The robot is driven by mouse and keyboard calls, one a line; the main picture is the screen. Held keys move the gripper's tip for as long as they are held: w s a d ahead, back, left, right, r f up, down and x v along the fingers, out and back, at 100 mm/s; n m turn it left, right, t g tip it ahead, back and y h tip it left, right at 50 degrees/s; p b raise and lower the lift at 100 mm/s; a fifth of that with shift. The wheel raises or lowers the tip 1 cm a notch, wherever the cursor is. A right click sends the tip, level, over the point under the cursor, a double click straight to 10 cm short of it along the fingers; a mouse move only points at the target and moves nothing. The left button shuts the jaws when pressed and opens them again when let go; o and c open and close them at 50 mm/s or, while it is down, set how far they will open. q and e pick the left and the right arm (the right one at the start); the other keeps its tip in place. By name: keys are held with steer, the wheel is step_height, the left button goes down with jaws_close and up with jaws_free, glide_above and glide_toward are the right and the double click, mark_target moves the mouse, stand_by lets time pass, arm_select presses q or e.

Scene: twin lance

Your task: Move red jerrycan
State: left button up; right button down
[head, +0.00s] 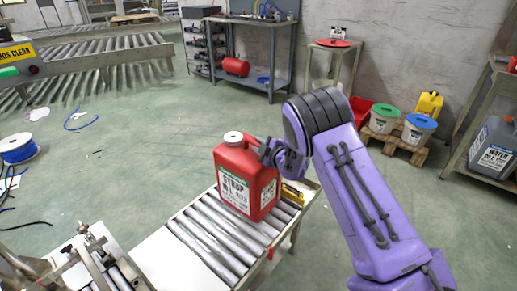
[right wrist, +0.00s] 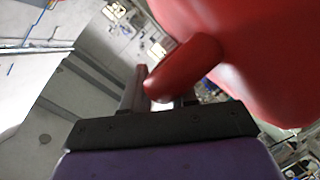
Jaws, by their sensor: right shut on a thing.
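The red jerrycan (head: 246,180) has a white cap and a white label reading "SYRUP". It stands upright at the end of a short roller conveyor (head: 207,247) in the head view; whether its base touches the rollers I cannot tell. My right gripper (head: 268,152) is at its upper right side, shut on its handle. In the right wrist view the red handle (right wrist: 185,68) lies between the fingers, with the red body (right wrist: 250,50) filling the upper right. My left gripper is not in view.
A workbench (head: 250,50) with a red cylinder below stands at the back. A pallet with buckets (head: 417,130) and a yellow can is at right, beside a shelf holding a grey water can (head: 493,146). A blue cable spool (head: 16,148) lies at left. The middle floor is mostly clear.

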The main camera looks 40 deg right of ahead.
steer(key=shift+w+d, duration=0.1)
steer(key=c, duration=0.8)
jaws_free()
steer(key=shift+d, duration=0.1)
steer(key=v, duration=1)
steer(key=shift+s, duration=0.3)
